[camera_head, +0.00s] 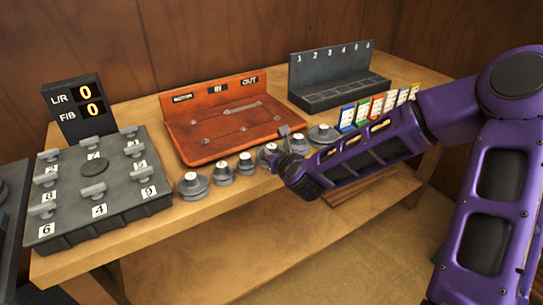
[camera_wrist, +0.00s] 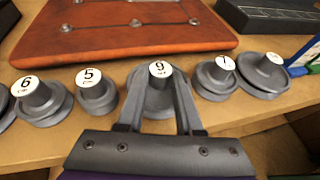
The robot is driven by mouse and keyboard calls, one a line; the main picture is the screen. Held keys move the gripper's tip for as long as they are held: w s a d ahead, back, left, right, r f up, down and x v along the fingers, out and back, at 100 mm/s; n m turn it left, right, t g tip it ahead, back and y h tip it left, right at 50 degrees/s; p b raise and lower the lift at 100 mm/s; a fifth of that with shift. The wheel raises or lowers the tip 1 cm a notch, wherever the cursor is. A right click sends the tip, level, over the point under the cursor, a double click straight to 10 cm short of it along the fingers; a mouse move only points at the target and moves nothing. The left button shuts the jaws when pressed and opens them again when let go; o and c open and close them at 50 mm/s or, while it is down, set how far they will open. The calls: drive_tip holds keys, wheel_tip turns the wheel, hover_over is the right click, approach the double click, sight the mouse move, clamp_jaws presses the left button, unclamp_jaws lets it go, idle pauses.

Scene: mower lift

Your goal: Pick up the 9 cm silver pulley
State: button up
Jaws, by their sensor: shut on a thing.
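The silver pulley with a "9" on its white top (camera_wrist: 160,72) is between the two fingers of my gripper (camera_wrist: 158,88) in the wrist view. The fingers are shut on its sides. It stands upright in the row of pulleys and appears to be still at table level. In the head view this pulley (camera_head: 267,154) shows near the front edge of the table, partly hidden by my gripper, which reaches in from the right.
Close on the left stands pulley "5" (camera_wrist: 95,92), then "6" (camera_wrist: 38,98). Pulley "7" (camera_wrist: 216,80) and a wider one (camera_wrist: 264,75) stand on the right. The orange board (camera_head: 225,120) lies behind, the numbered grey block (camera_head: 110,205) at left, a dark rack (camera_head: 340,80) at back right.

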clamp_jaws()
